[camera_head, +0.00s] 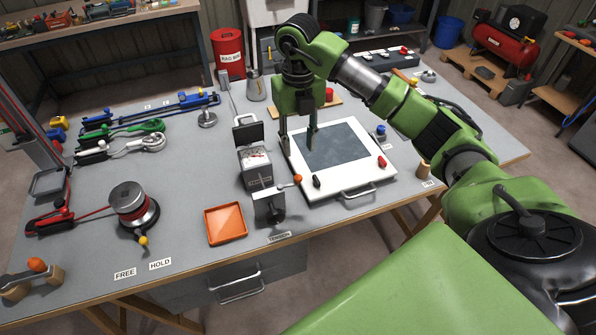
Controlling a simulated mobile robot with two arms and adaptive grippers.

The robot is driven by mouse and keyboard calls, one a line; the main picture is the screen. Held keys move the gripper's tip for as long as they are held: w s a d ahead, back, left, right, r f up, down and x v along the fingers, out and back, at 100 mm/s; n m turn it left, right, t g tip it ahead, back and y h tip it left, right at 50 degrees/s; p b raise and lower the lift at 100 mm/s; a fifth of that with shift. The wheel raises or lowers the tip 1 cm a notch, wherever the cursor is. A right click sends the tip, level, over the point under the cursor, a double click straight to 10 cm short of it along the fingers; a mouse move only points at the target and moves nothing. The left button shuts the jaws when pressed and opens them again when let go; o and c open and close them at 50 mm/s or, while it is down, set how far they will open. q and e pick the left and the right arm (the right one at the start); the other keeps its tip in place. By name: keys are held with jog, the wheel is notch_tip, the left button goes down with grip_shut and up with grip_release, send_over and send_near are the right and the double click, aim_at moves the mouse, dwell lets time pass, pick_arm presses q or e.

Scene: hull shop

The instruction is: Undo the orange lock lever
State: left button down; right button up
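A lever with an orange knob (296,179) sticks out to the right from a small grey device (257,177) with a dial and a raised lid, near the middle of the bench. Another orange knob (37,264) tops a wooden-based piece at the front left corner. The view does not settle which one is the lock lever. My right gripper (299,150) points down over the left part of a white framed panel (345,190), behind the first orange knob. Its two fingers are apart with nothing between them. My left gripper is not in view.
An orange tray (225,224) lies in front of the dial device. Blue, green and white tools (125,135) lie at back left. The bench between tray and drum is clear.

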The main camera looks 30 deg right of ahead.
aim_at(298, 176)
notch_tip(298, 176, down, 10)
jog(key=p, duration=0.3)
jog(key=shift+f, duration=0.7)
grip_shut()
